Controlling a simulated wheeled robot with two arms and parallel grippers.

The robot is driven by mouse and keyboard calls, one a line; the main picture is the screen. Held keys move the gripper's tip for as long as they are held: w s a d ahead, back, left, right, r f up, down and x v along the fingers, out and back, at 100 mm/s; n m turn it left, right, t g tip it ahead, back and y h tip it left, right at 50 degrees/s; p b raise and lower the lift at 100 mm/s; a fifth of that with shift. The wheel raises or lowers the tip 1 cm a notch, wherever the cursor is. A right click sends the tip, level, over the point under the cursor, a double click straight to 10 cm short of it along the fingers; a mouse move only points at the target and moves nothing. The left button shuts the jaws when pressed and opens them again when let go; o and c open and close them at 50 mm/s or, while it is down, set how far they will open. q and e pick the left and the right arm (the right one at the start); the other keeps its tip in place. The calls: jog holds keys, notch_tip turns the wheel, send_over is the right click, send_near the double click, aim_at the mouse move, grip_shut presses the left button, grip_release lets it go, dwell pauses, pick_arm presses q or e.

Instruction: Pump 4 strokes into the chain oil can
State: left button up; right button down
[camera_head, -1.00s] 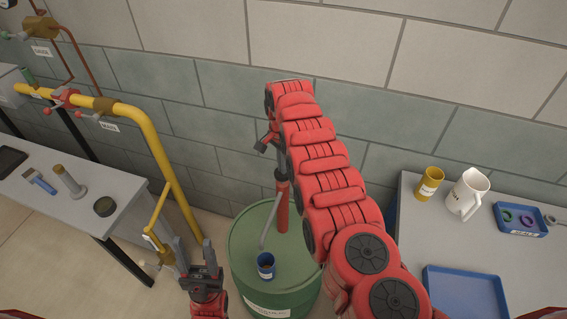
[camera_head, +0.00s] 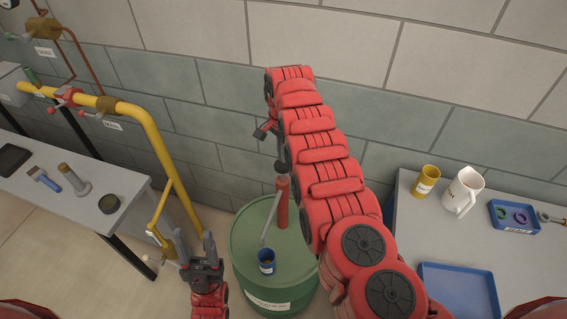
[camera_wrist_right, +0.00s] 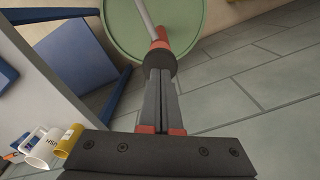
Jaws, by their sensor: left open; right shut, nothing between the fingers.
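The green drum (camera_head: 245,245) stands below the wall, with a red hand pump (camera_head: 283,205) upright on its lid. The pump has a dark top and a grey spout slanting down to the left. A small blue can (camera_head: 266,262) with a white label sits on the lid below the spout end. My right gripper (camera_wrist_right: 158,75) is shut, its fingers pointing down at the pump's dark top; whether they touch it I cannot tell. In the head view my arm hides part of this area. My left gripper (camera_head: 194,243) is open and empty, left of the drum.
A yellow pipe (camera_head: 150,130) runs down at the left, close to my left gripper. A grey bench (camera_head: 75,215) holds tools. On the right table (camera_head: 410,235) stand a yellow cup (camera_head: 426,182), a white jug (camera_head: 463,192) and blue trays (camera_head: 459,290).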

aim_at(282, 167)
jog(key=shift+f, duration=0.15)
dwell(0.4)
jog(key=shift+f+b, duration=2.3)
jog(key=shift+f, duration=0.55)
jog(key=shift+r, duration=0.1)
jog(key=shift+r+p, duration=1.15)
jog(key=shift+r, duration=0.35)
jog(key=shift+r+p, duration=0.55)
jog(key=shift+r, duration=0.9)
jog(key=shift+f, duration=0.2)
